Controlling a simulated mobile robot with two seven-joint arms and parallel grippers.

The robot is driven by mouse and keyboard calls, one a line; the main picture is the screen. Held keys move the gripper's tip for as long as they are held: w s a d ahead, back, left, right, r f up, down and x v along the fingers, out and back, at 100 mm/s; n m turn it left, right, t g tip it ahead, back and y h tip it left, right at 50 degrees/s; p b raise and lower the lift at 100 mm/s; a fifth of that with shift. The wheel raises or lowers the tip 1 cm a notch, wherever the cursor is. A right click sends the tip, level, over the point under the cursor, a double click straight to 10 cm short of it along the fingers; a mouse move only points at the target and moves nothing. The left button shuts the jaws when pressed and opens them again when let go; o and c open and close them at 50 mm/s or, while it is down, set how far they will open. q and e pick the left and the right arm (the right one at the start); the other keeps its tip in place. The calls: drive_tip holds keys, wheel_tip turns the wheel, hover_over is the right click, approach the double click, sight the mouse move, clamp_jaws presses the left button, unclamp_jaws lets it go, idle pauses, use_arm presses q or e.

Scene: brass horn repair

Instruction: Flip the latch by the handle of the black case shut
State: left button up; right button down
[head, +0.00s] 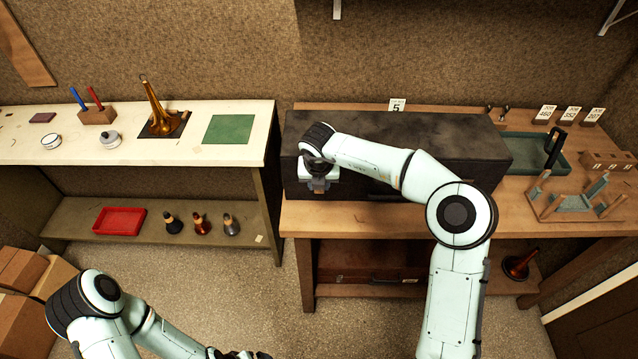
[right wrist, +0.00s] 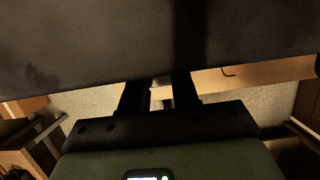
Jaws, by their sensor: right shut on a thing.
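The black case (head: 420,135) lies closed-looking along the right workbench, and its dark surface also fills the top of the right wrist view (right wrist: 110,45). Its handle (head: 385,197) shows partly at the front, below my right forearm. My right gripper (head: 318,186) is at the left part of the case's front face. In the right wrist view its two dark fingers (right wrist: 160,95) are close to the case edge, shut on a small part there, apparently a latch. The latch itself is mostly hidden. My left gripper (head: 238,355) is at the bottom edge, away from the case, its fingers cut off.
A green tray (head: 540,150) and a wooden rack (head: 580,200) stand right of the case. The left bench holds a brass horn part (head: 157,110) and a green mat (head: 229,129). Another case (head: 350,265) lies on the shelf below. Floor between benches is clear.

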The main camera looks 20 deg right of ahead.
idle(0.4)
drive_tip(key=c, duration=0.8)
unclamp_jaws()
drive_tip(key=shift+c, duration=0.2)
drive_tip(key=v, duration=1.3)
drive_tip(key=shift+r, duration=0.2)
drive_tip(key=shift+s, duration=0.1)
